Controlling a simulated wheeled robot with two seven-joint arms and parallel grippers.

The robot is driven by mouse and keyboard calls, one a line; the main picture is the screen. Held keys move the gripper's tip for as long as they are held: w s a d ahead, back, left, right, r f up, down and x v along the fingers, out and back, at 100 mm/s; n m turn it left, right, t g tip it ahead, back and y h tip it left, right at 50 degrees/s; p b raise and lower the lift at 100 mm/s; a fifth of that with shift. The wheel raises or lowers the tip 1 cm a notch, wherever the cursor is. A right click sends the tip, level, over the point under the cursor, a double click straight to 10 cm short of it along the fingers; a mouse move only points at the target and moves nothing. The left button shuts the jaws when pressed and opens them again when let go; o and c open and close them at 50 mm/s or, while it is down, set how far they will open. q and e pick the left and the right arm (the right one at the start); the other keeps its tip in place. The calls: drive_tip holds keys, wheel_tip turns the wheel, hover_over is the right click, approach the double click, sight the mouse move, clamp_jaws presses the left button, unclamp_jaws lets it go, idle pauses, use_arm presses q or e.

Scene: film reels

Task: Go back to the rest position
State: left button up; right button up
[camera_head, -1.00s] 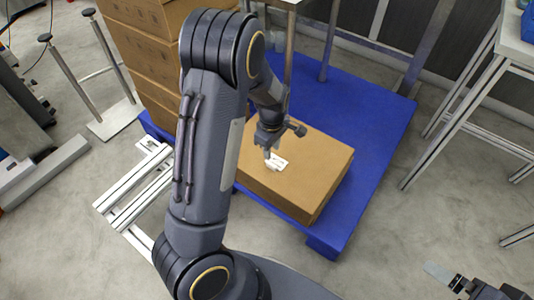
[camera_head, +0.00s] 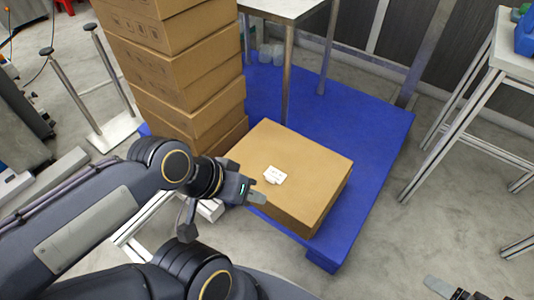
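My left arm comes in from the left, and its gripper (camera_head: 258,198) appears over the left edge of a single cardboard box (camera_head: 315,172). I see the gripper from the side, so I cannot tell how far its fingers are apart; nothing shows in them. A small white item (camera_head: 275,175) lies on top of this box, apart from the gripper. Part of my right gripper (camera_head: 440,287) shows at the bottom right edge; most of it is cut off.
The box sits on a blue platform (camera_head: 378,135). A tall stack of cardboard boxes (camera_head: 185,75) stands behind my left gripper. A metal-legged table (camera_head: 285,10) stands at the back, and another table (camera_head: 510,45) at the right.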

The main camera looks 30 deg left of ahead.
wheel_tip(320, 180, up, 31)
drive_tip(key=p, duration=3)
drive_tip(key=shift+f, duration=0.2)
